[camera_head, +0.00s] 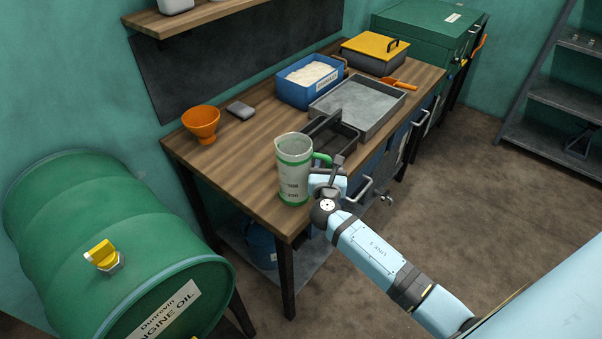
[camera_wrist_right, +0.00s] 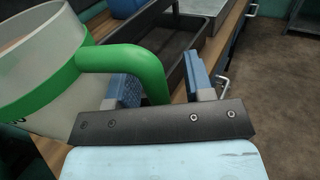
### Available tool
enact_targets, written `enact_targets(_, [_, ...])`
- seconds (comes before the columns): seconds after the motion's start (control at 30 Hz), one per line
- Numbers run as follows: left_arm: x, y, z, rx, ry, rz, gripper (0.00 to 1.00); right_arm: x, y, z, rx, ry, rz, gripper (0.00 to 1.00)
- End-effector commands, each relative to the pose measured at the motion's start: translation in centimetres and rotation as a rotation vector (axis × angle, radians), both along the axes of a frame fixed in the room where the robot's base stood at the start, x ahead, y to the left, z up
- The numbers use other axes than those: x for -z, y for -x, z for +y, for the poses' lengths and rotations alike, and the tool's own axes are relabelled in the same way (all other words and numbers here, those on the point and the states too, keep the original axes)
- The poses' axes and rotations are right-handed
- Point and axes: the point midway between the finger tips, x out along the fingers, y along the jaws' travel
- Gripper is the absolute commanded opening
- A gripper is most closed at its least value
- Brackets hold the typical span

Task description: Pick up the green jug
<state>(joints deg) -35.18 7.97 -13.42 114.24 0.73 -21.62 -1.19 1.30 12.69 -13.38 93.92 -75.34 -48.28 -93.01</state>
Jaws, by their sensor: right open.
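The green jug (camera_head: 293,172) stands upright on the wooden workbench (camera_head: 248,148) near its front edge. My right gripper (camera_head: 331,168) is at the jug's handle side. In the right wrist view the jug (camera_wrist_right: 40,75) fills the left side, and its green handle (camera_wrist_right: 128,58) reaches down between the two blue finger pads of the open right gripper (camera_wrist_right: 165,88). I cannot tell whether the pads touch the handle. My left gripper is in neither view.
Behind the jug are a black tray (camera_head: 335,130), a grey metal tray (camera_head: 362,106) and a blue bin (camera_head: 306,84) of pale material. An orange funnel (camera_head: 201,122) stands at the left.

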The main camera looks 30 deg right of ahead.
Motion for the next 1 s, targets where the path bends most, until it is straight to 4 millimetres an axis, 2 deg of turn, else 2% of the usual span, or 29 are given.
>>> enact_targets(0.13, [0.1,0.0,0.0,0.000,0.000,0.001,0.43,0.0,0.0,0.0,0.000,0.000,0.000,0.47])
enact_targets(0.33, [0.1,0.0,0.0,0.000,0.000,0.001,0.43,0.0,0.0,0.0,0.000,0.000,0.000,0.01])
enact_targets(0.77, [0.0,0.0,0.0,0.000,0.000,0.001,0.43,-0.5,0.0,0.0,0.000,-0.002,-0.003,0.00])
enact_targets(0.87, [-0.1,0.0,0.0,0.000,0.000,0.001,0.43,-1.4,0.0,0.0,0.001,-0.001,-0.003,0.00])
enact_targets(1.0, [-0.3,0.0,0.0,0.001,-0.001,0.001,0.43,-3.5,0.0,0.0,0.000,-0.001,-0.006,0.00])
